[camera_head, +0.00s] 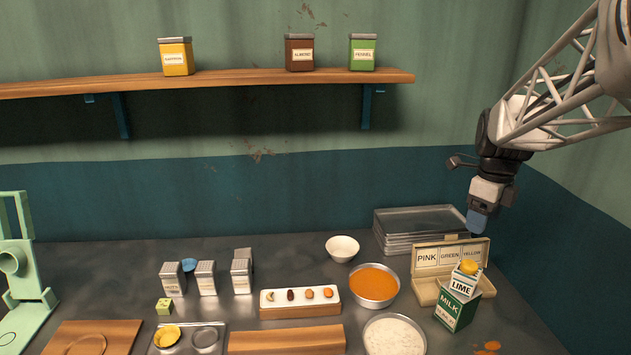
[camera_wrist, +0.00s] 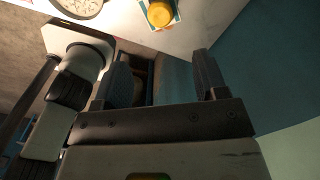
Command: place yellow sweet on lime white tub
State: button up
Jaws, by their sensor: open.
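The yellow sweet (camera_head: 469,266) is a small round yellow piece resting on top of the white tub labelled LIME (camera_head: 462,284). In the wrist view the yellow sweet (camera_wrist: 160,14) shows at the top edge, beyond the fingertips. There my gripper (camera_wrist: 163,75) has its two fingers spread with nothing seen between them.
A wooden box (camera_head: 425,289) with an open lid marked PINK, GREEN, YELLOW is beside and behind the tub. Metal trays (camera_head: 421,222) are stacked behind it. A pan of orange liquid (camera_head: 374,299) and a pale bowl (camera_head: 394,350) stand left.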

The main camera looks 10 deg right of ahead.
jog(key=s+a+f+n+t, duration=0.1)
jog(key=s+a+f+n, duration=0.1)
jog(key=s+a+n, duration=0.8)
jog(key=s+a+f+n+t, duration=0.1)
jog(key=s+a+n, duration=0.9)
jog(key=n, duration=0.9)
jog(key=shift+s+a+f+t, duration=0.3)
jog(key=shift+a+f, duration=0.05)
jog(key=shift+a, duration=0.9)
